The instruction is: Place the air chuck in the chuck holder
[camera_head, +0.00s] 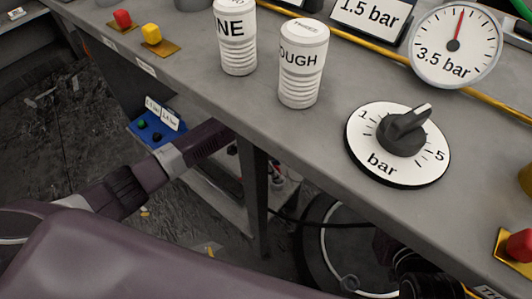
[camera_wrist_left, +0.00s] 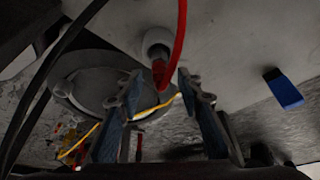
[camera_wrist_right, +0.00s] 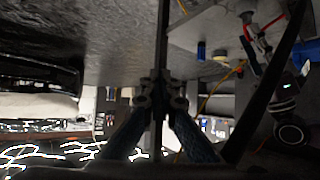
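I cannot make out the air chuck or the chuck holder for certain. In the head view my left arm comes in from the left, and its far end (camera_head: 215,138) reaches to the workbench's front edge; its fingertips are hidden. In the left wrist view my left gripper (camera_wrist_left: 160,88) is open. A red hose (camera_wrist_left: 181,35) and a white round fitting with a red end (camera_wrist_left: 157,45) show beyond and between its fingers. In the right wrist view my right gripper (camera_wrist_right: 163,88) has its fingertips together. A thin dark upright strip (camera_wrist_right: 163,35) lines up with them; I cannot tell if it is held.
The grey workbench (camera_head: 330,195) carries two white canisters (camera_head: 303,70), a pressure dial knob (camera_head: 400,140) and a gauge (camera_head: 455,45). A bench leg (camera_head: 254,195) stands below its edge. A blue box (camera_head: 157,128) sits low at left. Cables cross both wrist views.

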